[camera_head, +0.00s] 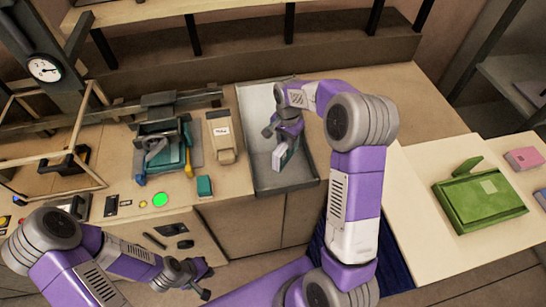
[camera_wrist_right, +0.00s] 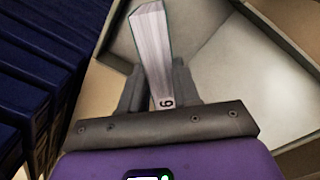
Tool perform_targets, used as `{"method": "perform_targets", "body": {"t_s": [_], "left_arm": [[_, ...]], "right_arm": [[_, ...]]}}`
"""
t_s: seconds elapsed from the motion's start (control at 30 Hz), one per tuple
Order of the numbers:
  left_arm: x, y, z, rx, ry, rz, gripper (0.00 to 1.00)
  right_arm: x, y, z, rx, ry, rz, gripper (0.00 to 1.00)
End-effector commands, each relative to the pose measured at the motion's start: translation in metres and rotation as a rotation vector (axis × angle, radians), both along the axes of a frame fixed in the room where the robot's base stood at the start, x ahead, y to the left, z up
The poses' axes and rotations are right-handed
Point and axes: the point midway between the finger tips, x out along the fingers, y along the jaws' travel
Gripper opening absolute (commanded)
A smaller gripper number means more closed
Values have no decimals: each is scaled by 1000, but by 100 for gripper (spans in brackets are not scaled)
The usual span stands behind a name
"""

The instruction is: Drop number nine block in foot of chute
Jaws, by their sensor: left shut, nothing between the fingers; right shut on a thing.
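The block is white with a dark edge and carries a number that reads as 9 or 6 in the right wrist view (camera_wrist_right: 152,48). In the head view the block (camera_head: 278,158) hangs below my right gripper (camera_head: 284,144). My right gripper is shut on one end of it, and the other end sticks out past the fingers. The grey chute (camera_head: 258,130) is a walled metal trough, and the block is over its lower part; I cannot tell whether it touches the floor of it. My left gripper (camera_head: 192,281) is shut and empty, low in front of the counter.
A green block (camera_head: 204,187) lies on the counter left of the chute, near a beige box (camera_head: 221,140) and a clamp-like device (camera_head: 165,145). A green lit button (camera_head: 160,200) is at the counter's front. A green folder-like case (camera_head: 480,205) lies on the right table.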

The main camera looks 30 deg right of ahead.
Motion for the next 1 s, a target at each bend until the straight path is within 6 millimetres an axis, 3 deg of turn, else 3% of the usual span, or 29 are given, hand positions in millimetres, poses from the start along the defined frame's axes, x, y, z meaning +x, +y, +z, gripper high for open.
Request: {"method": "perform_targets", "body": {"t_s": [0.17,0.6,0.93,0.97,1.0], "left_arm": [[-1,0,-6,0,2,-1,0],[-1,0,-39,0,1,1,0],[-1,0,-41,0,1,0,0],[-1,0,-41,0,1,0,0],[-1,0,-41,0,1,0,0]], "right_arm": [[0,0,-8,0,0,1,0],[-1,0,-56,-1,1,3,0],[0,0,-59,0,-1,3,0],[0,0,-59,0,-1,3,33],[0,0,-59,0,-1,3,39]]}}
